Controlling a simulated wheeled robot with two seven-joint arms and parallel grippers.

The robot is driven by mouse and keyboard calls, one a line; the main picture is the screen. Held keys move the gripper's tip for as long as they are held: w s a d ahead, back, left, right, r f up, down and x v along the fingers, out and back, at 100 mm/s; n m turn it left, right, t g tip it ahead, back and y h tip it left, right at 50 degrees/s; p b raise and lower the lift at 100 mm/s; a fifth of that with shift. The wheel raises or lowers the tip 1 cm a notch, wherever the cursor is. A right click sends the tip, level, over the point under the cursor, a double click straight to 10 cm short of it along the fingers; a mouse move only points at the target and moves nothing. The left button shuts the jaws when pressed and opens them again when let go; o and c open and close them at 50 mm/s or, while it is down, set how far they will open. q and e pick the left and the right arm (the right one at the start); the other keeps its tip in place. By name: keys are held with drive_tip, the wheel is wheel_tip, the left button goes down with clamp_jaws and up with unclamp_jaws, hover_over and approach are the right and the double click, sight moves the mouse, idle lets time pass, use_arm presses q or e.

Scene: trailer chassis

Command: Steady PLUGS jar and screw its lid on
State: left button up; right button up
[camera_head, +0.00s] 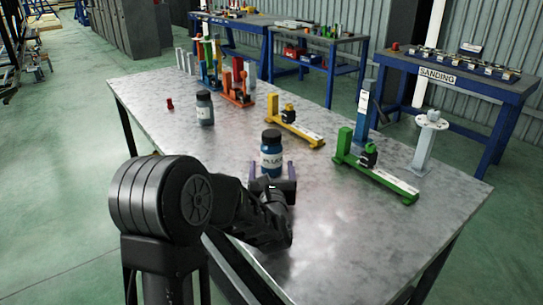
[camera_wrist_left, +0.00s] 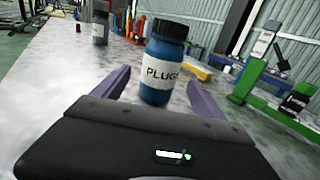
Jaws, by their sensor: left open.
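The PLUGS jar (camera_head: 271,160) is blue with a white label and stands upright on the metal table. Its black lid (camera_head: 271,136) sits on top; I cannot tell how tight it is. In the left wrist view the jar (camera_wrist_left: 161,72) stands ahead, between the two purple fingers, with its lid (camera_wrist_left: 170,28) near the top edge. My left gripper (camera_head: 273,172) is open, at the near side of the jar, with a finger on either side and no clear contact. My right gripper is not in view.
A second dark jar (camera_head: 204,108) stands farther back left, near a small red piece (camera_head: 170,103). Yellow (camera_head: 295,128) and green (camera_head: 375,178) trailer chassis parts lie to the right, with a grey stand (camera_head: 425,145) beyond. The table's near right is clear.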

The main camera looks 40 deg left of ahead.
sight(272, 134)
use_arm(q)
drive_tip(key=shift+w, duration=0.1)
drive_tip(key=shift+p+x, duration=0.45)
drive_tip(key=shift+x, duration=2.1)
drive_tip(key=c, duration=1.6)
drive_tip(key=shift+r, duration=0.15)
wheel_tip(272, 134, up, 10)
drive_tip(key=shift+f, duration=0.1)
